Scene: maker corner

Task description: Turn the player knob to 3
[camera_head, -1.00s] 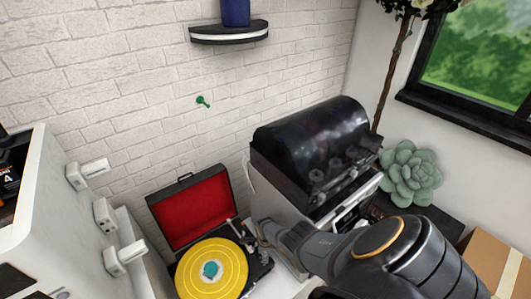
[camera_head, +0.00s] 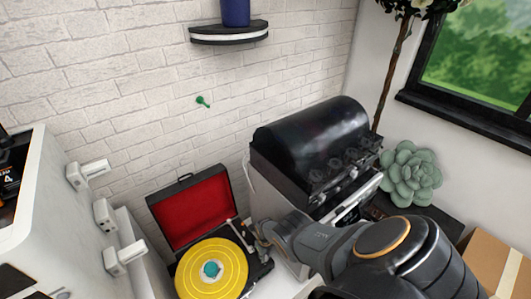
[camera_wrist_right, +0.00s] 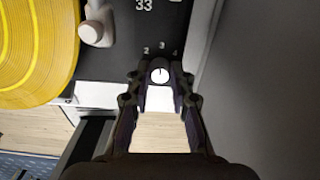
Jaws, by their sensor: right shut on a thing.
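The record player (camera_head: 252,268) is a dark box with an open red-lined lid and a yellow record on its platter. In the right wrist view, its knob (camera_wrist_right: 159,75) has a white face with a thin dark pointer mark. The mark points roughly up, toward the printed 3, with 2 to the left and 4 to the right. My right gripper (camera_wrist_right: 160,82) is shut on the knob, one finger on each side. In the head view my right gripper (camera_head: 262,238) is at the player's right edge, and the knob is hidden there. My left gripper is not in view.
A black-hooded machine (camera_head: 315,145) stands close to the right of the player. The tonearm base (camera_wrist_right: 97,25) is left of my fingers in the wrist view. A white cabinet (camera_head: 55,215) with handles is at left. A cardboard box (camera_head: 500,265) is at lower right.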

